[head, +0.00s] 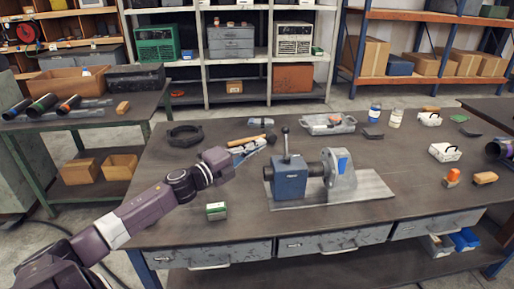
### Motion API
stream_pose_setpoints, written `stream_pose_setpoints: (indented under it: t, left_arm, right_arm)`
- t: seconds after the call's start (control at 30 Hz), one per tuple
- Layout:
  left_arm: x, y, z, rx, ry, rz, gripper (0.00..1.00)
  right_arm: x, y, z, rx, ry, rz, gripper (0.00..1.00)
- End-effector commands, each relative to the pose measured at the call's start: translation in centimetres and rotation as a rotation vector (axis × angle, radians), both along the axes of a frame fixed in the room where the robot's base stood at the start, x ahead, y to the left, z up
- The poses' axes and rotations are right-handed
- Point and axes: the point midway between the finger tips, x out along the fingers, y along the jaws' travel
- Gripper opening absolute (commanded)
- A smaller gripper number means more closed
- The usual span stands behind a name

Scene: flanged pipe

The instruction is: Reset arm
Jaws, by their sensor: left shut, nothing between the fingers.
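My left arm reaches in from the lower left over the table (200,130). My left gripper (228,160) is shut and empty above the table, left of the blue vise. The blue vise (290,181) with an upright lever stands on a grey base plate (370,190). A grey flanged pipe piece (341,178) with a blue patch sits at the vise's right side. Whether the vise clamps it cannot be told.
A hammer (245,140) and other tools lie just behind the left gripper. A dark ring (184,136) lies at the back left, a small green box (216,211) in front.

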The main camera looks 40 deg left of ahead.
Motion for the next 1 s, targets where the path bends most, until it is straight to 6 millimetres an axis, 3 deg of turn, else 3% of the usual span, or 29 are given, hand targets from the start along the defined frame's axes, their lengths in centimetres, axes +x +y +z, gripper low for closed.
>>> stream_pose_setpoints:
  t: [0.7, 0.87, 1.0]
  left_arm:
    - [-0.3, -0.2, -0.3, -0.016, 0.007, 0.006, 0.0]
    - [-1.2, -1.4, -4.1, -0.166, 0.073, 0.096, 0.0]
    - [-4.0, -3.6, -10.5, -0.411, 0.21, 0.26, 0.0]
  right_arm:
    - [0.4, -0.8, 0.0, -0.009, -0.005, 0.003, 0.0]
    - [0.4, -0.8, -0.1, -0.009, -0.005, 0.003, 0.0]
    - [0.4, -0.7, 0.0, -0.008, -0.006, 0.002, 0.0]
